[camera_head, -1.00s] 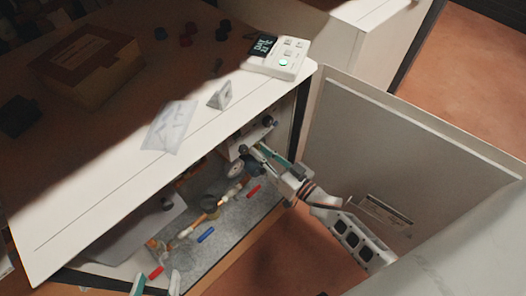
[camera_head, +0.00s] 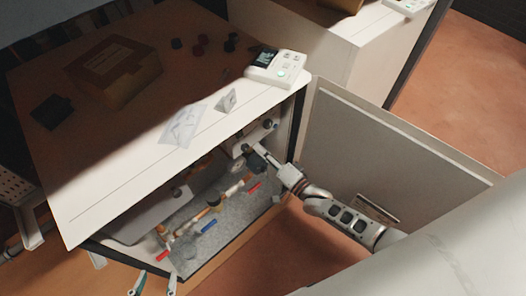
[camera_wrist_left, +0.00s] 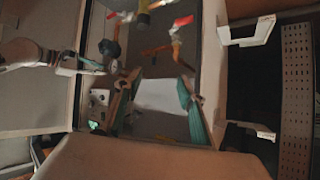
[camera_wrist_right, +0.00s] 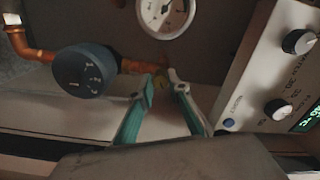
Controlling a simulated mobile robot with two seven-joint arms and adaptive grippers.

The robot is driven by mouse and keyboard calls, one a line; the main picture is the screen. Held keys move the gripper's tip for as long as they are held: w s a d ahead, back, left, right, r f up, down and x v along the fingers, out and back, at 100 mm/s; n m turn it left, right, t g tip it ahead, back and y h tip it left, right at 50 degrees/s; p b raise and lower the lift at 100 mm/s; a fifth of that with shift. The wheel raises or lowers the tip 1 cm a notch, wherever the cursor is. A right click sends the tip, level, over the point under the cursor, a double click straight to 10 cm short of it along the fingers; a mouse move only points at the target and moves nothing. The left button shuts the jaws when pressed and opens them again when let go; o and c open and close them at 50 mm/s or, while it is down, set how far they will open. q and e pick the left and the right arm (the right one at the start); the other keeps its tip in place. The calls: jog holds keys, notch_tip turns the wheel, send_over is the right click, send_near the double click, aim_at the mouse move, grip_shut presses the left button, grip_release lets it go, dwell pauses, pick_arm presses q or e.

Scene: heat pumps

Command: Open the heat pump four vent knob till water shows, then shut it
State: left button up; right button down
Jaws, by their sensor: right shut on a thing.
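My right gripper (camera_head: 258,150) reaches into the open front of the white heat pump (camera_head: 180,178). In the right wrist view its teal-backed fingers (camera_wrist_right: 160,84) close on a small brass-coloured vent knob (camera_wrist_right: 160,88), mostly hidden between the tips. No water shows there. A larger dark round knob (camera_wrist_right: 84,70) with markings sits to its left, and a pressure gauge (camera_wrist_right: 165,14) above it. My left gripper (camera_head: 155,284) is low at the front of the cabinet, open and empty. Its parted fingers also show in the left wrist view (camera_wrist_left: 156,90). I cannot read the unit's number.
Pipes with red (camera_head: 254,187) and blue (camera_head: 208,226) levers run along the cabinet floor. A controller (camera_head: 277,67) and box (camera_head: 114,66) lie on top.

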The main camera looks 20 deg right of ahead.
pick_arm(q)
jog(key=shift+d, duration=0.2)
pick_arm(e)
jog(key=m, duration=0.8)
jog(key=shift+m, duration=0.3)
pick_arm(q)
jog(key=shift+w+r, duration=0.15)
jog(key=shift+r, duration=0.05)
pick_arm(e)
jog(key=c, duration=1.9)
grip_release()
jog(key=shift+r, duration=0.1)
pick_arm(q)
jog(key=shift+d, duration=0.1)
pick_arm(e)
jog(key=v, duration=1.2)
